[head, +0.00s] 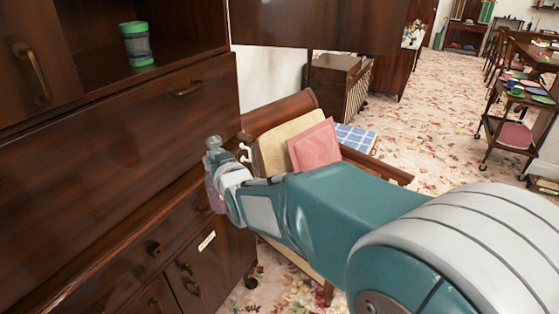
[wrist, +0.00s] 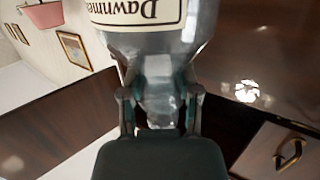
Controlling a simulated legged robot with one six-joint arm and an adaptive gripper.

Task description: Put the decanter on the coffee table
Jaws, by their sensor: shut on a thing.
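The decanter (wrist: 150,42) is clear glass with a cream label reading "Dawnme…", which appears upside down in the wrist view. My gripper (wrist: 159,98) is shut on its narrow neck, with one finger on each side. In the head view my gripper (head: 226,180) is beside the front of a dark wooden cabinet. Most of the decanter is hidden there by my wrist, and its exact tilt is unclear. I cannot pick out the coffee table with certainty in either view.
The dark cabinet (head: 110,140) fills the left side, with a green-capped container (head: 136,44) on its shelf. A wooden chair with a pink cushion (head: 313,146) stands behind my arm. A wooden trolley (head: 517,128) is at right. Floral carpet (head: 440,110) is open between them.

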